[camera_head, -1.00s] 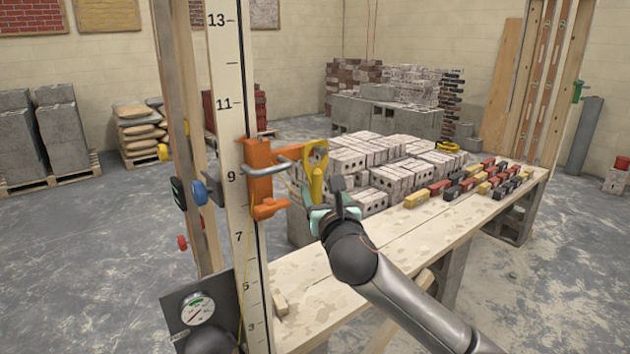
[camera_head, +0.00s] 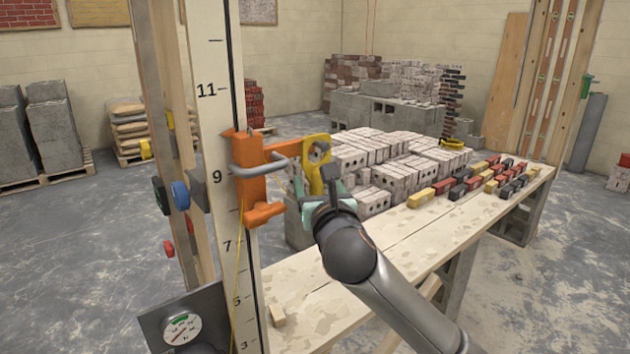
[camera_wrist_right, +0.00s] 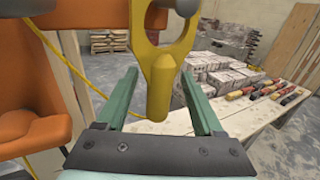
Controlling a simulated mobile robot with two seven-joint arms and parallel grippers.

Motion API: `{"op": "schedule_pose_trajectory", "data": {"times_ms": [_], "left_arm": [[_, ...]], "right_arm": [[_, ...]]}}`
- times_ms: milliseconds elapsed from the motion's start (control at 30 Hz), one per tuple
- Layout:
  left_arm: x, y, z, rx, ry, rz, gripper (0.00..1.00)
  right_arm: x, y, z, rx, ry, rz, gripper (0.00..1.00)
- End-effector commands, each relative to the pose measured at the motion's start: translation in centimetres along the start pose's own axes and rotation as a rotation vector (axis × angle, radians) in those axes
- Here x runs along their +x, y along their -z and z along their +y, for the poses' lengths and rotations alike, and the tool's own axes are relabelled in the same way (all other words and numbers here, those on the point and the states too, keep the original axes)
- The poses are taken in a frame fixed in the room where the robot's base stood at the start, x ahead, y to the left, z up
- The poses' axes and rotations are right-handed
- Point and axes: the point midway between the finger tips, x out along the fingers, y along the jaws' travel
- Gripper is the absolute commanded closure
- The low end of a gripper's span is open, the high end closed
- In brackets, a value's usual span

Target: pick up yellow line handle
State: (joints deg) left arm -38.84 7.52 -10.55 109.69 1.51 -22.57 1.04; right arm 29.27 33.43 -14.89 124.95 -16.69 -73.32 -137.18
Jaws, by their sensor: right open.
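The yellow line handle (camera_head: 316,170) hangs at the end of the orange bracket (camera_head: 252,180) on the numbered wooden pole. In the right wrist view the handle's rounded lower end (camera_wrist_right: 160,88) points down between the two green fingers, with a gap on each side. My right gripper (camera_head: 325,200) is open around it, and the fingers do not appear to touch it. The right wrist view shows the same gripper (camera_wrist_right: 160,98) from behind. A thin yellow line runs near the bracket and down the pole. My left gripper is not in view.
The numbered pole (camera_head: 222,110) stands close on the left. A gauge box (camera_head: 185,320) is at the lower left.

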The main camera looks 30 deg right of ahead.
Motion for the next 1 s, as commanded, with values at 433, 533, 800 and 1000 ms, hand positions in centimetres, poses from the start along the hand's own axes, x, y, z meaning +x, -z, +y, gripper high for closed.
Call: {"op": "schedule_pose_trajectory", "data": {"times_ms": [433,533,800,1000], "left_arm": [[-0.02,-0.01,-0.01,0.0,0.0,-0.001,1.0],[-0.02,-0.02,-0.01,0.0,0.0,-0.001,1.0],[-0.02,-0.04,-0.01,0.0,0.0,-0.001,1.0],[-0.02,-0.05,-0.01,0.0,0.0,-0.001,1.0]], "right_arm": [[0.01,-0.01,0.0,0.0,0.0,0.0,0.64],[0.02,0.0,-0.01,0.0,0.0,0.0,0.75],[0.02,0.0,-0.01,0.0,0.0,0.0,1.0],[0.02,-0.03,-0.02,0.0,0.0,-0.001,1.0]]}}
